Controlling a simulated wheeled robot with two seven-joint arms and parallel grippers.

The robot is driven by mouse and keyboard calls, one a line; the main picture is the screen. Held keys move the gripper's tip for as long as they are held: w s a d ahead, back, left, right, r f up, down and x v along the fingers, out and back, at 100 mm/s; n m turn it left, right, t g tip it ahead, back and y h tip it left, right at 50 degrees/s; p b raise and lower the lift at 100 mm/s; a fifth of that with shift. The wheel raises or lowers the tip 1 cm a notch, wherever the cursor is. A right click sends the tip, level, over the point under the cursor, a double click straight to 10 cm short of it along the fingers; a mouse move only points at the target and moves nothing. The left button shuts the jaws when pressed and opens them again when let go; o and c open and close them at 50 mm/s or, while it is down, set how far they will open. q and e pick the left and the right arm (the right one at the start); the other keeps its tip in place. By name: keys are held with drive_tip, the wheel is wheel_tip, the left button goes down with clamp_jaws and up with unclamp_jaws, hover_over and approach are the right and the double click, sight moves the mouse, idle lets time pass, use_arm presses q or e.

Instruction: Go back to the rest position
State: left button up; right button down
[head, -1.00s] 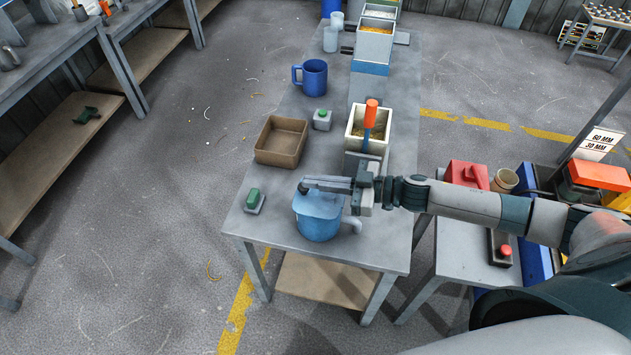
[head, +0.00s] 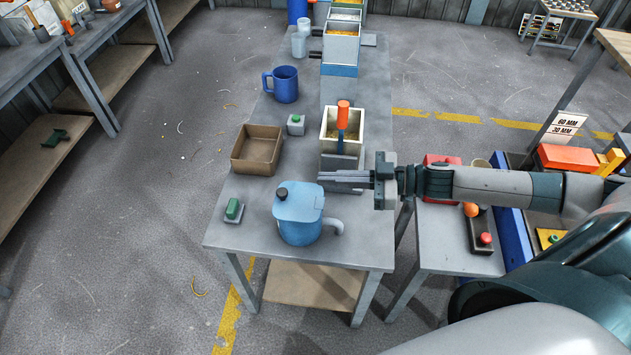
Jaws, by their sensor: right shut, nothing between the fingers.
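My right gripper (head: 345,177) is shut and empty. Its arm comes in from the right, and the fingers point left above the grey table (head: 365,235). They are behind and to the right of a blue lidded jug (head: 299,222), apart from it. The jug stands upright near the table's front, with a dark knob on its lid and its handle to the right. My left gripper is not in view.
On the table are a brown tray (head: 247,164), a blue mug (head: 285,84), a green-button box (head: 233,210) and a white bin (head: 327,130) with an orange-handled tool. A side table (head: 455,256) with a red can (head: 440,162) stands to the right.

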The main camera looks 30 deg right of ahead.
drive_tip(key=shift+s+d+r, duration=0.1)
drive_tip(key=shift+s+d, duration=0.15)
drive_tip(key=shift+d, duration=0.2)
drive_tip(key=shift+s, duration=0.15)
idle(0.3)
